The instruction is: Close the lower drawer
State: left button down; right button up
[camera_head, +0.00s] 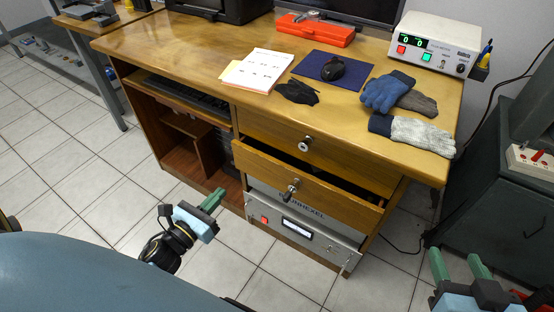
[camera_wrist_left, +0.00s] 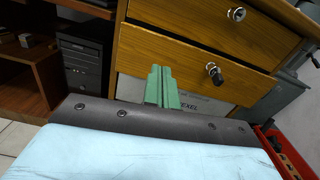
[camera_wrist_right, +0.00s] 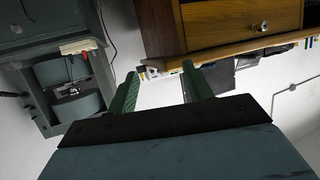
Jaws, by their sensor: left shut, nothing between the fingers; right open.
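The lower drawer (camera_head: 300,187) of the wooden desk is pulled out partway, with a dark gap showing above its front and a key in its lock. It also shows in the left wrist view (camera_wrist_left: 180,65). The upper drawer (camera_head: 290,138) above it is flush with the desk. My left gripper (camera_head: 213,199) is shut and empty, in front of and to the left of the lower drawer, apart from it in the head view. In the left wrist view its green fingers (camera_wrist_left: 161,87) are together before the drawer front. My right gripper (camera_head: 461,266) is open and empty at the lower right.
A grey electronic unit (camera_head: 305,228) sits below the lower drawer. The desk top (camera_head: 180,45) holds gloves (camera_head: 412,132), a mouse (camera_head: 333,68) and a power supply (camera_head: 437,43). A dark green cabinet (camera_head: 500,210) stands at right. The tiled floor is clear in front.

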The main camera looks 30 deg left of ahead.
pick_arm(q)
jog(key=m, duration=0.1)
jog(key=b, duration=0.2)
send_near(255, 155)
jog(key=w, duration=0.5)
jog(key=shift+w+d+f, duration=0.1)
jog(key=shift+w+d, duration=0.15)
jog(key=shift+w, duration=0.1)
jog(key=shift+w+b, duration=0.35)
jog(key=shift+w, duration=0.2)
pick_arm(e)
notch_tip(255, 155, up, 10)
jog(key=a+t+y, duration=0.1)
jog(key=t+y, duration=0.1)
jog(key=t, duration=0.5)
jog(key=shift+w+a+r, duration=0.25)
jog(key=shift+a, duration=0.05)
